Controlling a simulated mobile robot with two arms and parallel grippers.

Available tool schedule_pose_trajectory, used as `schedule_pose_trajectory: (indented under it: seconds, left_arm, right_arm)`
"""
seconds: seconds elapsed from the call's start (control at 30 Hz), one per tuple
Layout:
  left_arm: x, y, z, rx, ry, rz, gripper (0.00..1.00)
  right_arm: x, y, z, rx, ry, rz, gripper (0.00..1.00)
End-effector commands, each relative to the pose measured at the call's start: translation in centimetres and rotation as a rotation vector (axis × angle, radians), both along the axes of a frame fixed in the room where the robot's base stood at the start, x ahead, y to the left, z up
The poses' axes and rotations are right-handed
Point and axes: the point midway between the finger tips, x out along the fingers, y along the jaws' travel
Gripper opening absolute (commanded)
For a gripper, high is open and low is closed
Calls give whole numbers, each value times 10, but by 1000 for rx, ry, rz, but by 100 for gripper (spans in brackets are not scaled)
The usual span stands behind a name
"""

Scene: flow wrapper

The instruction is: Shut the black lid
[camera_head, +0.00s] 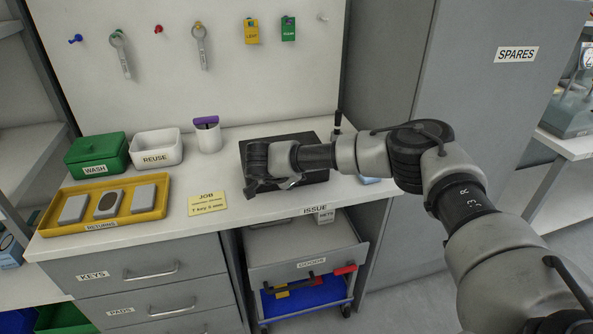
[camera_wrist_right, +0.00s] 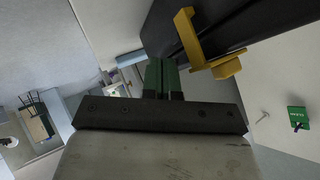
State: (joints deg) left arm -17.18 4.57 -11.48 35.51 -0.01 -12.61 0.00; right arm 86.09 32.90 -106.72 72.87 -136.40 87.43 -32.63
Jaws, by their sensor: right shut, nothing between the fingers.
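A black, flat-topped thing (camera_head: 312,173), probably the black lid or its box, lies on the white bench under my right arm. In the right wrist view a dark panel (camera_wrist_right: 235,18) with a yellow bracket-like piece (camera_wrist_right: 206,45) fills the upper right. My right gripper (camera_wrist_right: 163,73) has green fingers, shut and empty, close beside the yellow piece in that picture. I cannot tell whether they touch. The forearm hides much of the black thing in the head view, so how far the lid stands open is unclear. My left gripper is in neither view.
A yellow tray (camera_head: 155,213), green bin (camera_head: 97,152), white bin (camera_head: 157,149) and white cup (camera_head: 208,136) stand left on the bench. A JOB card (camera_head: 207,203) lies near the front. A grey SPARES cabinet (camera_head: 490,100) stands at right.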

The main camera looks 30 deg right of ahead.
Motion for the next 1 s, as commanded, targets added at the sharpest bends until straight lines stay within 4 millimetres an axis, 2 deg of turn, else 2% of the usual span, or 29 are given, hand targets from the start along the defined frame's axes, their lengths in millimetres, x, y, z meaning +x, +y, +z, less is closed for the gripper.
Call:
schedule_pose_trajectory:
  seconds: [0.2, 0.27, 0.4, 0.6, 0.9, 1.0]
  left_arm:
    - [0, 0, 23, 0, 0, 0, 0]
    - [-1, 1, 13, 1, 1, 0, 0]
    - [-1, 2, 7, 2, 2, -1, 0]
    - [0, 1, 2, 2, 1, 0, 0]
    - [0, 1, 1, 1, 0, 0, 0]
    - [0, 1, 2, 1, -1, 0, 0]
  right_arm:
    - [8, 15, 41, 1, -6, -1, 0]
    - [-3, 26, 31, 1, 0, 5, 0]
    - [-25, 51, 31, 1, -3, 4, 0]
    - [-48, 78, 32, 1, -4, 2, 0]
    - [-59, 89, 33, 0, -5, -1, 0]
    - [-60, 95, 25, 36, 16, -2, 0]
